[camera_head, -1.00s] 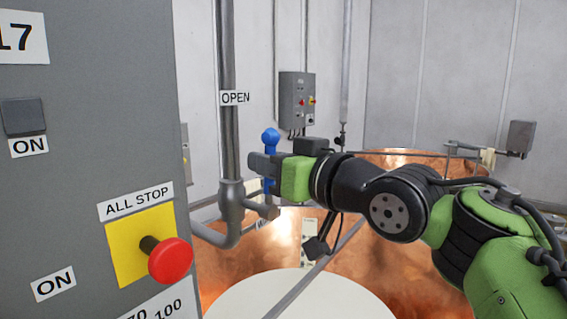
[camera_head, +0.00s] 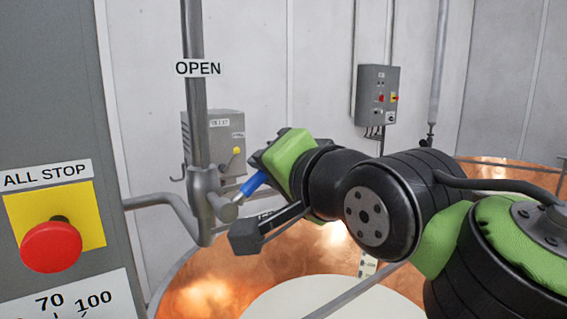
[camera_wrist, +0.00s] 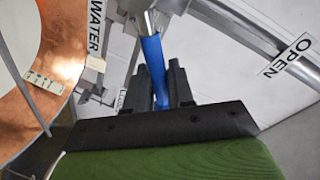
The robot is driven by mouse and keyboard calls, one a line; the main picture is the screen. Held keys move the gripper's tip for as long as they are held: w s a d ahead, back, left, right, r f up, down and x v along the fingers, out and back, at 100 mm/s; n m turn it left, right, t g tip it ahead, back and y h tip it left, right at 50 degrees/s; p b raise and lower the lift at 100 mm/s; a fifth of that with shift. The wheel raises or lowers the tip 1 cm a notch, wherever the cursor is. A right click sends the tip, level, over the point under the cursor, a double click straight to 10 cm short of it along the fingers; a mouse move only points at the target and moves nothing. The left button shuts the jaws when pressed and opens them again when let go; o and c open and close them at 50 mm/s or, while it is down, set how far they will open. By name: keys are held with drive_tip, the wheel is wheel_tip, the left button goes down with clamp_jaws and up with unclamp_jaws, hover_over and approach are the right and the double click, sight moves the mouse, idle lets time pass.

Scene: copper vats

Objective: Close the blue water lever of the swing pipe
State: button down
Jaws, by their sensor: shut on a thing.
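The blue water lever (camera_head: 253,184) sticks out up and to the right from the valve (camera_head: 223,206) on the swing pipe (camera_head: 196,110). The pipe carries an OPEN label. My gripper (camera_head: 262,165) is shut on the lever, and its body hides the lever's upper end in the head view. In the wrist view the blue lever (camera_wrist: 154,62) runs down from the metal valve end between the two dark fingers of my gripper (camera_wrist: 161,88). A WATER label (camera_wrist: 95,26) and the OPEN label (camera_wrist: 287,57) show there too.
A grey control panel with a red ALL STOP button (camera_head: 52,246) stands close at the left. The copper vat (camera_head: 205,285) with its pale round lid (camera_head: 318,299) lies below my arm. Grey boxes hang on the back wall, one at upper right (camera_head: 377,95).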

drive_tip(key=shift+w+d+f+m+g+y, duration=0.15)
drive_tip(key=shift+f+m+g+y, duration=0.05)
drive_tip(key=shift+f+m, duration=0.65)
drive_tip(key=shift+w+d+f+m+g+y, duration=0.1)
drive_tip(key=shift+d+f+m+g+y, duration=0.1)
drive_tip(key=shift+f+m, duration=0.6)
drive_tip(key=shift+w+d+f+m+g+y, duration=0.2)
drive_tip(key=shift+f+m, duration=0.35)
drive_tip(key=shift+m, duration=0.6)
drive_tip(key=shift+a+f, duration=0.1)
drive_tip(key=shift+f, duration=0.05)
drive_tip(key=c, duration=1.1)
unclamp_jaws()
drive_tip(key=shift+c, duration=0.2)
drive_tip(key=b+v, duration=0.1)
drive_tip(key=v, duration=1.4)
drive_tip(key=shift+s+d, duration=0.25)
drive_tip(key=shift+s, duration=0.05)
